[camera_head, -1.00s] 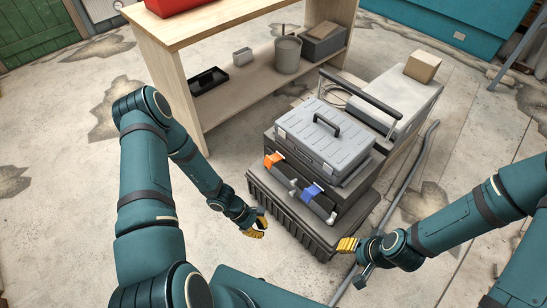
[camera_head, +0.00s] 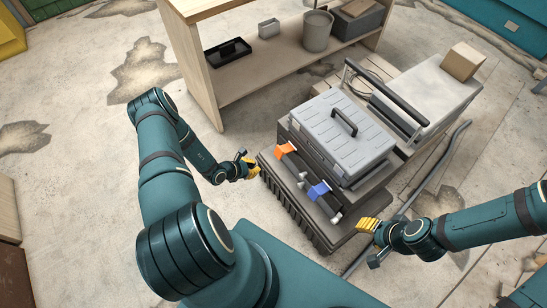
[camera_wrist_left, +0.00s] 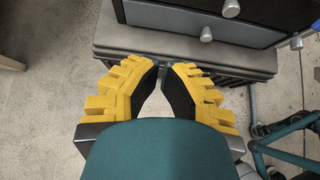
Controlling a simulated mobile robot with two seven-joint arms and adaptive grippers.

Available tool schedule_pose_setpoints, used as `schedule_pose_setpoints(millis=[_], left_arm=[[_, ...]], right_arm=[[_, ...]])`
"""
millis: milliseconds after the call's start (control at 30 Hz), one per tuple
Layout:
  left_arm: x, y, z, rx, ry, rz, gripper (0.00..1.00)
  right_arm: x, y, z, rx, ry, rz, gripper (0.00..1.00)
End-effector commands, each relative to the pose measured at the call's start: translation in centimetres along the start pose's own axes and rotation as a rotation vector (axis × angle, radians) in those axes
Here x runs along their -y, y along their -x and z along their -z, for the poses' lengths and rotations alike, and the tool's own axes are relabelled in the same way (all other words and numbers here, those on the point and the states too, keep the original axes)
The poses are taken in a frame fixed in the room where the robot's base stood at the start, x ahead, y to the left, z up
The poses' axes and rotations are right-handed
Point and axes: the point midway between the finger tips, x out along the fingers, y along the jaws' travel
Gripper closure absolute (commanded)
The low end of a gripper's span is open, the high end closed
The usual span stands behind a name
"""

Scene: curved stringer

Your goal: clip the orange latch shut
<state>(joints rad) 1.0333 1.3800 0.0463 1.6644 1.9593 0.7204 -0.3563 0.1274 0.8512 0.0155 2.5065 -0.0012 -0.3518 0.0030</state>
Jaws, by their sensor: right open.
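The orange latch (camera_head: 286,149) is on the front of the dark toolbox drawers (camera_head: 307,178), near their left end in the head view. Its flap seems to stick out at a slant; I cannot tell if it is fastened. A blue latch (camera_head: 318,190) sits further right on the same front. My left gripper (camera_head: 250,168), with yellow fingers, is just left of the stack, short of the orange latch. My right gripper (camera_head: 367,225) is open and empty, right of the stack's front corner.
A grey case (camera_head: 341,135) with a black handle lies on top of the drawers. Grey knobs (camera_wrist_left: 205,34) stick out of the front. A dark ribbed base (camera_head: 290,203) juts out below. A wooden shelf (camera_head: 240,86) stands behind. The floor at left is clear.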

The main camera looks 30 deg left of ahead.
Motion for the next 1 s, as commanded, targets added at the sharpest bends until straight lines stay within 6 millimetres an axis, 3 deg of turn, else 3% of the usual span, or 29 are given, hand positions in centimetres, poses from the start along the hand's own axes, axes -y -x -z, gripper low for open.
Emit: schedule_pose_setpoints(millis=[267, 767, 833, 1000], left_arm=[[0.1, -1.3, 0.0, 0.002, -0.002, 0.002, 1.0], [0.1, -10.7, 0.1, 0.001, -0.002, 0.003, 1.0], [0.0, -9.6, -1.5, 0.001, -0.004, 0.002, 1.0], [0.1, -8.9, -3.2, 0.001, -0.002, 0.003, 1.0]], right_arm=[[-0.2, -0.4, 0.0, -0.002, 0.0, 0.0, 0.53], [-1.4, -3.6, 0.4, -0.018, 0.003, -0.001, 0.53], [-1.2, -3.1, 0.4, -0.017, 0.002, -0.001, 0.53], [-1.1, -3.0, 0.4, -0.016, 0.003, -0.001, 0.53]])
